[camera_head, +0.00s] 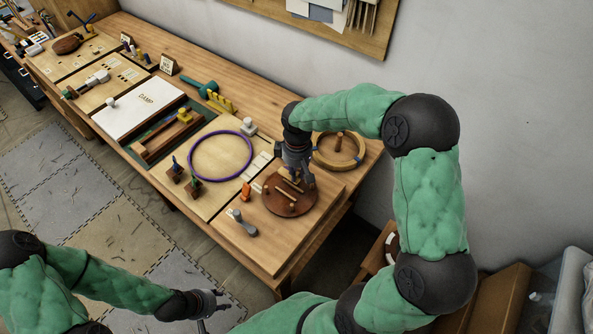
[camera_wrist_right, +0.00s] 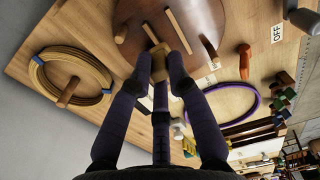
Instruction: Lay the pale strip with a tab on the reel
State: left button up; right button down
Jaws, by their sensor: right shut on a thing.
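The reel (camera_head: 290,207) is a round brown disc with several wooden pegs, lying on the bench's near right part; it also shows at the top of the wrist view (camera_wrist_right: 205,20). My right gripper (camera_head: 296,178) is low over the reel, pointing down. In the wrist view its fingers (camera_wrist_right: 160,66) are shut on a small pale wooden piece (camera_wrist_right: 158,52); I cannot tell whether this is part of the strip or a peg. A pale coil (camera_wrist_right: 85,95) with a blue tab (camera_wrist_right: 38,60) lies around a peg beside the reel. My left gripper (camera_head: 210,302) is open and empty, away from the bench.
A purple ring (camera_head: 190,165) lies on a pale board left of the reel. A grey-handled tool (camera_head: 243,224) and an orange piece (camera_head: 246,191) are close to the reel. Small clamps (camera_head: 185,178) stand farther left. The wall is behind the coil. The bench's front right corner is clear.

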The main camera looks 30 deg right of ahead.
jog(key=shift+f+b, duration=2.9)
jog(key=shift+f, duration=1.5)
jog(key=c, duration=1.1)
grip_release()
notch_tip(320, 180, up, 12)
jog(key=shift+r, duration=0.1)
